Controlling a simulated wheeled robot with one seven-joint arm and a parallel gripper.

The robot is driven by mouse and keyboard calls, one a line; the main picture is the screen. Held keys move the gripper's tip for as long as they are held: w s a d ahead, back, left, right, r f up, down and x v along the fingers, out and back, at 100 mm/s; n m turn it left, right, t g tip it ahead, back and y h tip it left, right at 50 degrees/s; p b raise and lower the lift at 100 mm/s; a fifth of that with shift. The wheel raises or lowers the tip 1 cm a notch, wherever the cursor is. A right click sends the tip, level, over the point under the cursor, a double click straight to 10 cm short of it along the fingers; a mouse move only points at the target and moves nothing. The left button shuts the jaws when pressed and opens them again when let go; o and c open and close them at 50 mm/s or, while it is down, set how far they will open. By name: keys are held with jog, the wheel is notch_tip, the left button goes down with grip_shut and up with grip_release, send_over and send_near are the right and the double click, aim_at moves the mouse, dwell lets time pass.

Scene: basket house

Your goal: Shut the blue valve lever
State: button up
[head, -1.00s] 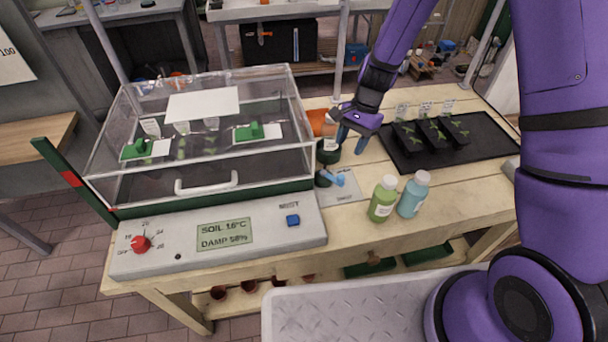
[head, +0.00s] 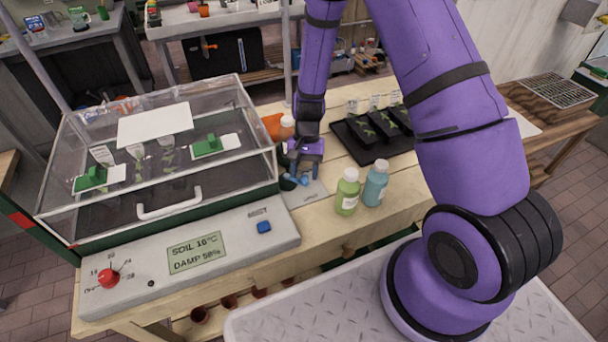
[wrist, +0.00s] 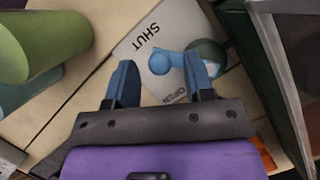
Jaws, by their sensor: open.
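The blue valve lever (wrist: 161,62) has a round knob and runs to a dark green valve body (wrist: 209,52) over a grey plate (wrist: 133,48) marked SHUT and OPEN. In the wrist view the knob lies between the two words. My gripper (wrist: 160,68) is open, with its two blue fingers on either side of the knob; the right finger overlaps the lever near the valve body, and I cannot tell if it touches. In the head view the lever (head: 302,181) shows just below my gripper (head: 304,167), which partly hides the valve.
A green bottle (head: 347,193) and a teal bottle (head: 375,186) stand close to the right of the plate. A clear lidded propagator box (head: 165,203) stands close on the left, behind a grey control panel (head: 225,244). A black seedling tray (head: 358,148) lies behind the bottles.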

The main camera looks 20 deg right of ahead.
jog(key=shift+s+a+f, duration=0.15)
jog(key=shift+s+f, duration=0.1)
jog(key=shift+f, duration=0.4)
grip_shut()
jog(key=shift+s+a+m+t+y, duration=0.2)
jog(key=shift+a+m+y, duration=0.1)
jog(key=shift+m, duration=0.5)
jog(key=shift+s+a+m+t+y, duration=0.2)
jog(key=shift+a+m+y, duration=0.1)
jog(key=shift+m, duration=0.5)
jog(key=shift+s+a+m+t, duration=0.1)
jog(key=shift+a+m+t, duration=0.2)
jog(key=shift+m, duration=0.45)
jog(key=shift+s+a+m+t, duration=0.1)
jog(key=shift+a+m+t, duration=0.1)
jog(key=shift+a+m, duration=0.4)
jog(key=shift+d+y, duration=0.15)
jog(key=shift+y, duration=0.15)
